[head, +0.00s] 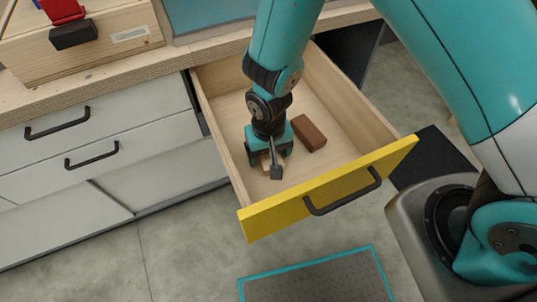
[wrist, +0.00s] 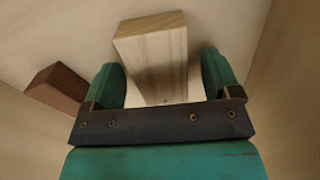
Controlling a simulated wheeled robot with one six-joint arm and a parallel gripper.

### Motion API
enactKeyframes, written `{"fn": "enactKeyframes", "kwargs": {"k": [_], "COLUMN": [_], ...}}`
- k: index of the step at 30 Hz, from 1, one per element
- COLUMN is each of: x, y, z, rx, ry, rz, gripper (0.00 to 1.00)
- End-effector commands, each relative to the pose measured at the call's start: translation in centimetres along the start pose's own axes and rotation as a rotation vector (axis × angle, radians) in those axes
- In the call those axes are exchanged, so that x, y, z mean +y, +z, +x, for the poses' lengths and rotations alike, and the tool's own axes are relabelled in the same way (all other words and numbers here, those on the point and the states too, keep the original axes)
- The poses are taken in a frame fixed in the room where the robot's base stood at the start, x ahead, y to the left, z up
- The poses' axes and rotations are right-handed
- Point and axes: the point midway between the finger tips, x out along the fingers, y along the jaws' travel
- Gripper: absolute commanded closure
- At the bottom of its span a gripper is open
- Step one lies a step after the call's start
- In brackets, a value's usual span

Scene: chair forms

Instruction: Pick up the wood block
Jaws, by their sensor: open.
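In the wrist view a pale wood block (wrist: 155,55) with visible grain lies between the two green fingers of my gripper (wrist: 165,80). The fingers are apart, one on each side of the block, with a gap on the right side. In the head view my gripper (head: 268,158) points down inside the open drawer (head: 223,108). There the pale block (head: 266,162) is mostly hidden behind the gripper. A dark brown block (head: 309,133) lies in the drawer just right of my gripper; it also shows at the left in the wrist view (wrist: 57,88).
The drawer has a yellow front (head: 330,188) with a dark handle (head: 343,194), and its wooden walls surround my gripper. A countertop (head: 105,78) runs behind, with a wooden box (head: 88,45) at its left. A grey mat (head: 318,281) lies on the floor.

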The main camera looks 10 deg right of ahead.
Motion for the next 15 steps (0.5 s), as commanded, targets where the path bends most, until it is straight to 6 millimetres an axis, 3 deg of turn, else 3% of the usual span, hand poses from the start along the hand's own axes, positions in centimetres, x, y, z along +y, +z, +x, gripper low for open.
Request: {"fn": "enactKeyframes", "kwargs": {"k": [8, 15], "x": [-0.01, -0.01], "y": [-0.05, -0.04], "z": [0.35, 0.34], "rx": [0.001, 0.001], "ry": [-0.001, -0.001], "rz": [0.0, 0.0], "gripper": [0.17, 0.71]}}
